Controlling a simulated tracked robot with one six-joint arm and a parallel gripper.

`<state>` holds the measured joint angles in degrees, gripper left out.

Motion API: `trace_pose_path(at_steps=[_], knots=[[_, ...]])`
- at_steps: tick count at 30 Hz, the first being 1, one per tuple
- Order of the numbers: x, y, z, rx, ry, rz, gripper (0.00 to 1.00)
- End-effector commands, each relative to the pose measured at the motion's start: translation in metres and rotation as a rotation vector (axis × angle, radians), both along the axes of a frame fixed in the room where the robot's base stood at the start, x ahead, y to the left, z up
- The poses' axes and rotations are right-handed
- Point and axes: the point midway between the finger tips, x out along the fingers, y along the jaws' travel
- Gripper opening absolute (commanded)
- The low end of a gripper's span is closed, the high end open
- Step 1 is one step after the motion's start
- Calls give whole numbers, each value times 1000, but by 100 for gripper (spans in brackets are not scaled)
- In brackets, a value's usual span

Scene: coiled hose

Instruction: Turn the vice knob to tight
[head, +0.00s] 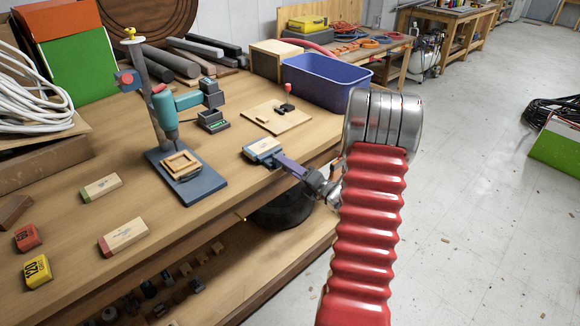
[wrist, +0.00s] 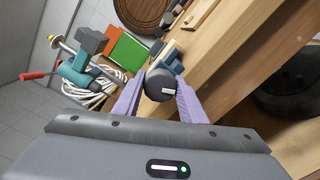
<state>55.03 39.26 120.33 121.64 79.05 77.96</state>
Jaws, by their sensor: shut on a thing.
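The small blue vice (head: 264,158) sits at the front edge of the wooden bench, with a pale block (head: 262,146) at its top. My gripper (head: 283,163) reaches it from the right, with its purple fingers pointing at the vice's front. In the wrist view, the dark round knob (wrist: 160,80) lies between the two fingertips, and my gripper (wrist: 160,92) is shut on it. A white mark (wrist: 168,91) shows on the knob's face. In the head view the knob is hidden by the fingers. I cannot read any tight marking.
A teal drill press (head: 178,103) stands left of the vice. A wooden board with a red-topped lever (head: 287,97) and a blue bin (head: 327,82) are behind it. Several labelled blocks lie at the bench's left. A black round thing (head: 283,213) is under the bench.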

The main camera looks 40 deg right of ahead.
Motion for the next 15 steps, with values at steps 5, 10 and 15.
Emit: trace_pose_path(at_steps=[5, 10, 15], knots=[[-2, -1, -4, 5, 9, -4, 47], [-1, 0, -3, 2, 6, -2, 55], [-1, 0, -2, 1, 4, -2, 55]])
